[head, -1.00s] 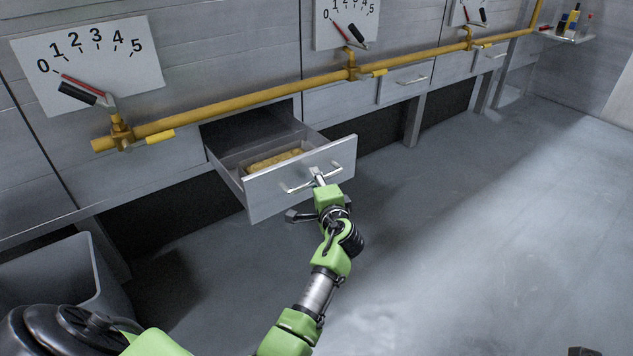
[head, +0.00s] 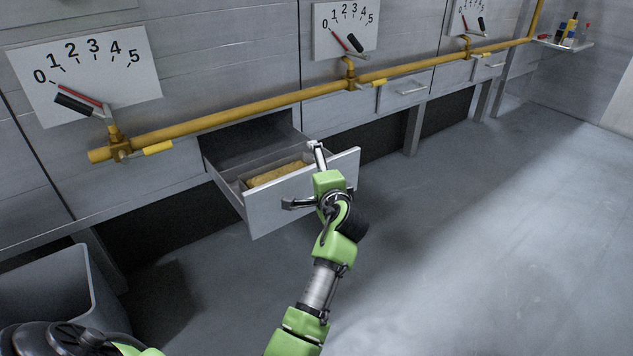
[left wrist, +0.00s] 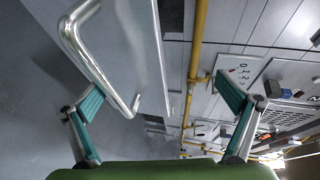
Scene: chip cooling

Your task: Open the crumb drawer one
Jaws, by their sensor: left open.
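The nearest crumb drawer (head: 268,208) stands pulled out from under the counter in the head view. A yellowish-brown block or heap (head: 275,172) lies inside it. My left gripper (head: 301,176) is open at the drawer's front, and my arm covers part of that front. In the left wrist view the left gripper's fingers (left wrist: 158,85) are spread wide with nothing held. The drawer's metal handle (left wrist: 98,72) passes by the left-hand finger in that view; I cannot tell whether they touch. In the head view the handle is mostly hidden by the gripper. My right gripper is not in view.
A yellow pipe (head: 235,113) with valves runs along the wall above the drawer. Two more drawers, a middle one (head: 408,90) and a far one (head: 489,66), are shut. A grey bin (head: 45,285) stands at lower left. The floor at right is clear.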

